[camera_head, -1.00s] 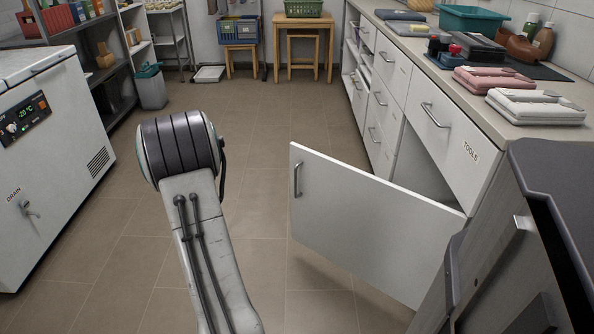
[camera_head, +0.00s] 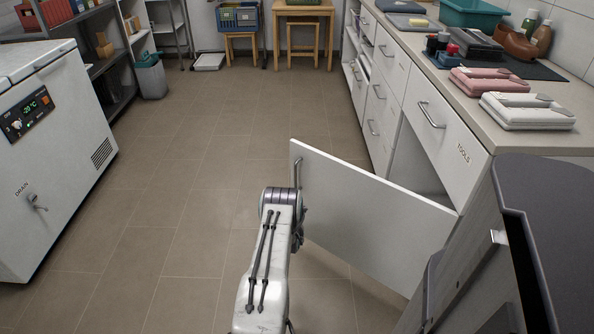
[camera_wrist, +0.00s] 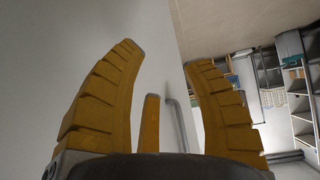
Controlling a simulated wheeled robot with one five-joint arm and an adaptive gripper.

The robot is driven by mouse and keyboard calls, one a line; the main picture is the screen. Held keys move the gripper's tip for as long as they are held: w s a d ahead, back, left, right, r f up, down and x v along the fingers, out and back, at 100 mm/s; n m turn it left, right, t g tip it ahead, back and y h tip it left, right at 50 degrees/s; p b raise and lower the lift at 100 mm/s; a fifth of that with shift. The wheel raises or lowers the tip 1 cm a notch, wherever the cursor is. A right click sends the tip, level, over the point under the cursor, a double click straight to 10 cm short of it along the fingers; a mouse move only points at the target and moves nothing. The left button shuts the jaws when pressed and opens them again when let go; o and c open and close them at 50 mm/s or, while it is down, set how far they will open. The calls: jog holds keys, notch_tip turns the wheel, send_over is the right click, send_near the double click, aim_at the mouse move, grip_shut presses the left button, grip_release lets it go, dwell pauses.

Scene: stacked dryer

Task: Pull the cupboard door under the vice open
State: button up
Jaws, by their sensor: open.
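The white cupboard door (camera_head: 375,222) stands swung out from the counter front, with a dark opening behind it. Its metal handle (camera_head: 298,174) is near the free edge. In the wrist view my gripper (camera_wrist: 165,56) has its yellow fingers spread. The door face (camera_wrist: 60,45) fills the left of that view, and the handle (camera_wrist: 180,118) shows between the fingers. The right finger overlaps the view past the door's edge. I cannot tell whether any finger touches the door. In the head view my arm hides the fingers. I cannot clearly make out a vice.
The counter (camera_head: 480,105) with drawers runs along the right, holding a pink case (camera_head: 490,80) and a white case (camera_head: 528,110). A white chest freezer (camera_head: 55,150) stands at the left. The tiled floor (camera_head: 200,170) between them is clear.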

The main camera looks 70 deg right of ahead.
jog(key=w+d+r+t+h, duration=0.1)
jog(key=d+r+h, duration=0.25)
jog(key=r, duration=0.35)
jog(key=d+r+t+h, duration=0.1)
jog(key=d+r+h, duration=0.25)
jog(key=r, duration=0.35)
jog(key=shift+b+x, duration=1.95)
jog(key=shift+x, duration=1.6)
jog(key=shift+w+r, duration=0.1)
jog(key=shift+r, duration=0.1)
jog(key=shift+c, duration=0.3)
grip_shut()
